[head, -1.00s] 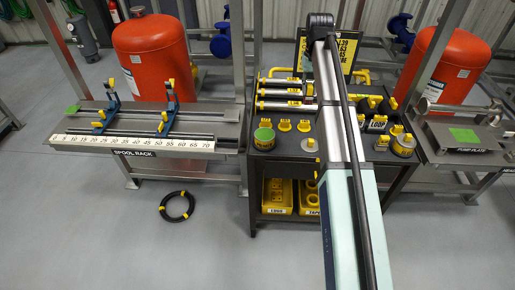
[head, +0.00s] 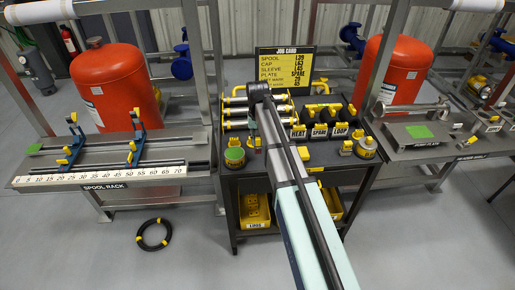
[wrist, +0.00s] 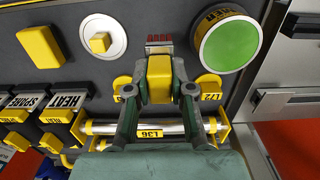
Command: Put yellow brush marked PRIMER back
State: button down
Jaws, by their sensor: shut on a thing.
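My gripper (wrist: 160,92) is shut on a small yellow block-like handle, which I take for the yellow brush (wrist: 160,78). A small reddish piece with pale marks shows at its far end in the wrist view; I cannot read PRIMER there. In the head view my gripper (head: 254,128) is over the left part of the dark cart top (head: 320,157), mostly behind my arm. A green-topped yellow can (wrist: 225,43) stands right of the brush in the wrist view, and it also shows in the head view (head: 234,157). Whether the brush touches the cart is unclear.
A white round piece with a yellow knob (wrist: 102,38) is left of the brush. A tube labelled L36 (wrist: 150,130) lies under the gripper. Blocks labelled HEAT, SPARE and LOOP (head: 319,132) stand on the cart. The spool rack (head: 100,187) is left; a job card (head: 285,68) stands behind.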

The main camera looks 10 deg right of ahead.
aim_at(258, 150)
jog(key=shift+f+p, duration=0.6)
jog(key=shift+f, duration=2.4)
jog(key=shift+f, duration=0.15)
jog(key=c, duration=1)
grip_release()
notch_tip(258, 150, up, 12)
jog(key=b, duration=0.3)
jog(key=shift+r, duration=0.2)
